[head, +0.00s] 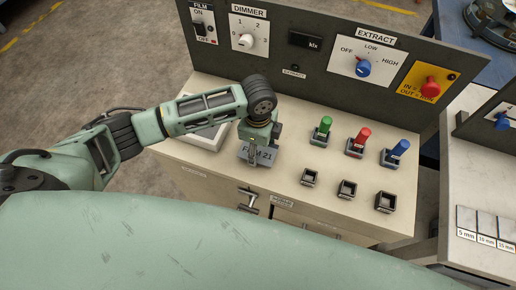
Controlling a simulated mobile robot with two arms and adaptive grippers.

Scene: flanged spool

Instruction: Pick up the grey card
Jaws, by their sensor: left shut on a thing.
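The grey card (254,156) with dark lettering, partly readable as "F... 21", is at the left part of the cream bench top. My left gripper (262,140) is directly above the card, pointing down, and is shut on it. The fingers and wrist hide the card's upper part. I cannot tell whether the card touches the bench top. My right gripper is not in view.
A white tray (205,133) lies left of the gripper. A dark control panel (323,41) stands behind.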

